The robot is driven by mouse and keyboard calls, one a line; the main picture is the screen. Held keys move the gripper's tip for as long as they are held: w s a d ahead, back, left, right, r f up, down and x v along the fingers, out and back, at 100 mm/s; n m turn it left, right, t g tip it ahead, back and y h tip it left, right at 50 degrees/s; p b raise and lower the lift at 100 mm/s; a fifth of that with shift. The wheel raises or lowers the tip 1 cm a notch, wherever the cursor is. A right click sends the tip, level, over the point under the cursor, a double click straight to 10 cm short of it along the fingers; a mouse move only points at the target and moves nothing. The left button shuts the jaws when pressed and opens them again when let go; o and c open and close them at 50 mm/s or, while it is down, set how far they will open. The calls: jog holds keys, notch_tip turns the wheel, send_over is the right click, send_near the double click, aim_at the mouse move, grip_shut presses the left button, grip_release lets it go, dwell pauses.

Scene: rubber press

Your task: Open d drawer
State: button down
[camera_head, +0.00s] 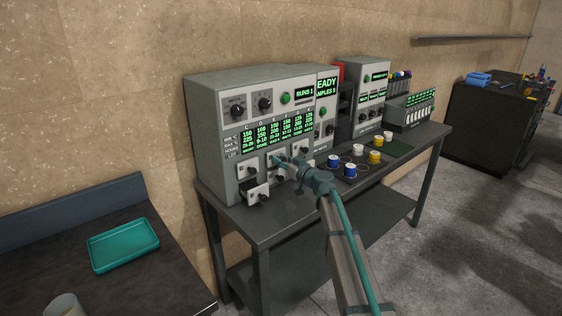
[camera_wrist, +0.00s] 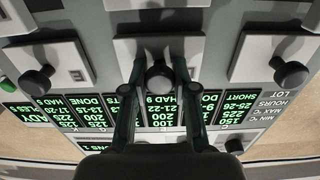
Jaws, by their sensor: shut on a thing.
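The grey machine (camera_head: 228,118) carries small pale drawers with dark knobs under its green readouts. My gripper (camera_head: 281,162) reaches to the middle of this drawer group. In the wrist view, which is upside down, my gripper (camera_wrist: 157,85) has its two fingers on either side of the dark round knob (camera_wrist: 160,75) of the middle drawer (camera_wrist: 122,48), shut on it. The drawer's letter is not readable, and my gripper hides part of its front. The lower-left drawer (camera_head: 253,190) stands out from the machine in the head view.
Neighbouring knobs sit close on both sides, one left (camera_wrist: 38,76) and one right (camera_wrist: 289,72) in the wrist view. Blue, white and yellow spools, such as a blue one (camera_head: 350,170), stand on the bench right of my arm. A teal tray (camera_head: 122,246) lies on the left table.

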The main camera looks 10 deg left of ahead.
jog(key=b+v, duration=0.3)
jog(key=v, duration=0.1)
jog(key=shift+b, duration=0.3)
jog(key=c, duration=0.9)
grip_release()
jog(key=v, duration=1.2)
